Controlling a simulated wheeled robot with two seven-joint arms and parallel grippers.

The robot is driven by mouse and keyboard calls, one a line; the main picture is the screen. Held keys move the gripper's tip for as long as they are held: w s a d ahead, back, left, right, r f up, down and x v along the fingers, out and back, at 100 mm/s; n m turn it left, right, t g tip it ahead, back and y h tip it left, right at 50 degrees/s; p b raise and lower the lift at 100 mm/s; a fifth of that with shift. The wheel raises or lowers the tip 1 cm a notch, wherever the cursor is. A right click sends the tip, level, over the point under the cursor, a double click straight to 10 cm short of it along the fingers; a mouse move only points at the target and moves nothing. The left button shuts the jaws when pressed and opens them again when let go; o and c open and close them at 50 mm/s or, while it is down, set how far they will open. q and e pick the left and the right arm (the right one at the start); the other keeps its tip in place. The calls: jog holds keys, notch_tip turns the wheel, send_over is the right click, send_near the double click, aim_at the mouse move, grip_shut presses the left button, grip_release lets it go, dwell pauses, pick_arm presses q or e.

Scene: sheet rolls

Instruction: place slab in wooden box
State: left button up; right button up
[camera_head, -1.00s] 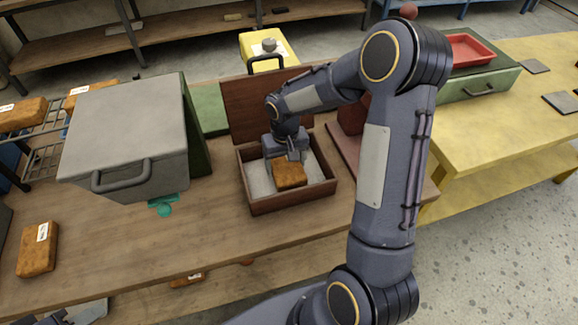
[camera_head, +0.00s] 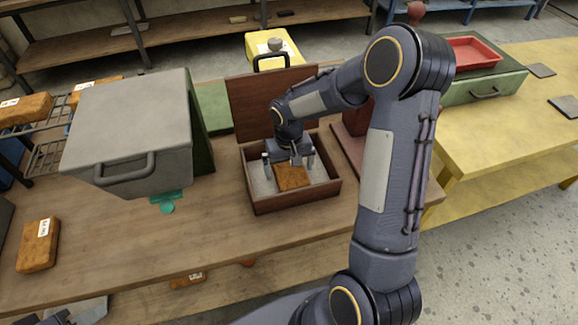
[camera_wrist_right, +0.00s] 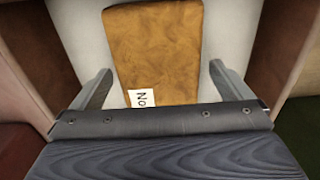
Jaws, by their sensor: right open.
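The wooden box (camera_head: 290,203) stands on the table with its lid raised at the back. An orange-brown slab (camera_head: 293,177) lies inside it on the pale floor; in the right wrist view the slab (camera_wrist_right: 158,50) shows a white label at its near end. My right gripper (camera_head: 290,160) is over the box, open. Its two fingers (camera_wrist_right: 158,85) stand apart on either side of the slab, with gaps to it. Another similar slab (camera_head: 38,245) with a white label lies at the table's front left. At the lower left edge a small part of my left arm shows; its fingers cannot be made out.
A grey metal box (camera_head: 130,130) with a handle stands left of the wooden box. More slabs (camera_head: 25,108) lie on a wire rack at the left. A yellow container (camera_head: 272,47) is behind. The table front is mostly clear.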

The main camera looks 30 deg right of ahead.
aim_at(289, 169)
jog(key=shift+w+r, duration=0.1)
jog(key=shift+r, duration=0.4)
notch_tip(289, 169, up, 10)
jog(key=r, duration=0.1)
jog(key=s+a+r+t+y, duration=0.2)
jog(key=s+r, duration=0.4)
jog(key=s, duration=0.4)
jog(key=s+a+f+n+t+y, duration=0.1)
jog(key=s+a+t, duration=0.2)
jog(key=s, duration=0.9)
jog(key=shift+s+a+t+y, duration=0.15)
jog(key=shift+a+t+y, duration=0.2)
jog(key=shift+a, duration=0.8)
